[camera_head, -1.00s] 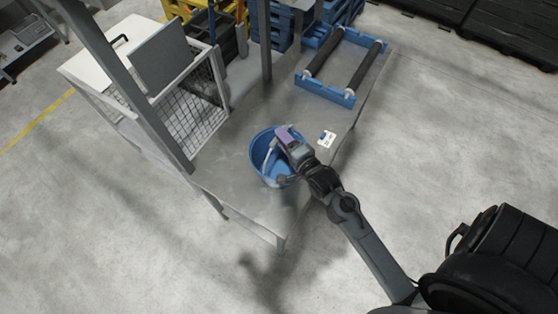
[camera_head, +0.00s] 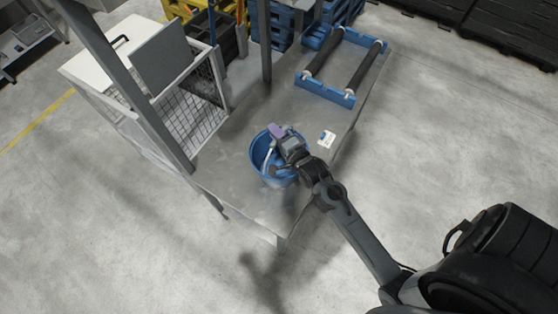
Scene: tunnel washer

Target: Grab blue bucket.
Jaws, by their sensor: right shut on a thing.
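A round blue bucket (camera_head: 257,152) stands on the grey metal table (camera_head: 250,205), near its middle. A pale object (camera_head: 268,157) and a purple object (camera_head: 277,131) show at the bucket; I cannot tell exactly what they are. My right gripper (camera_head: 277,161) is over the bucket's right side and shut on it, seemingly at the wall or rim. The wrist hides the right part of the bucket and the exact contact. My left gripper is not in view.
A blue frame with two dark rollers (camera_head: 350,97) lies at the table's far right. A white card (camera_head: 327,139) lies right of the bucket. A grey post (camera_head: 150,125) and a wire-mesh cage (camera_head: 193,122) stand on the left. The table's front part is clear.

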